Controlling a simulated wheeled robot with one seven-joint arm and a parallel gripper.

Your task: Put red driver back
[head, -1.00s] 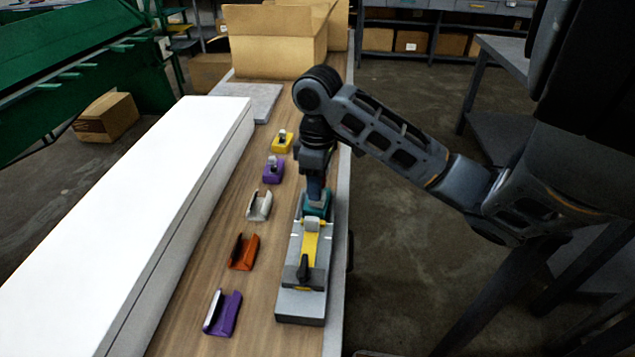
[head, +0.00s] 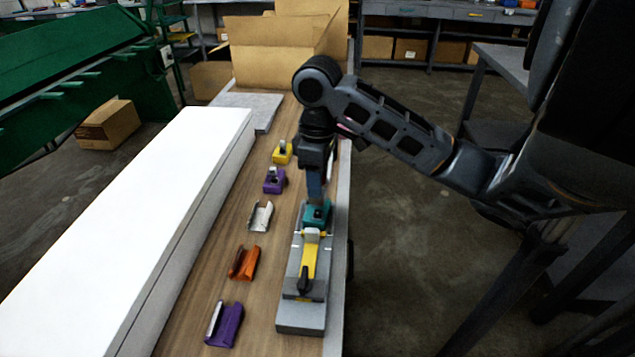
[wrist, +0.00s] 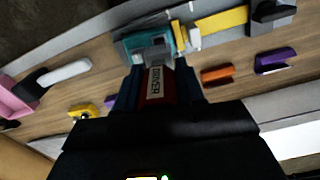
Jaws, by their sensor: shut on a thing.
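My gripper (head: 316,192) is shut on the red driver (wrist: 155,88), a red block lettered "DRIVER" in the wrist view. Its blue fingers flank the red body. In the head view the gripper hangs just above a teal block (head: 318,214) at the far end of a grey base (head: 300,318); the driver itself is mostly hidden there. The teal block shows just beyond the fingertips in the wrist view (wrist: 133,48). I cannot tell whether the driver touches it.
Left of the base stand yellow (head: 282,152), purple (head: 274,181), white (head: 260,216), orange (head: 244,262) and another purple (head: 224,325) holder in a row. A yellow-handled tool (head: 308,265) lies on the base. A long white box (head: 150,220) borders the left; an open cardboard box (head: 275,50) stands behind.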

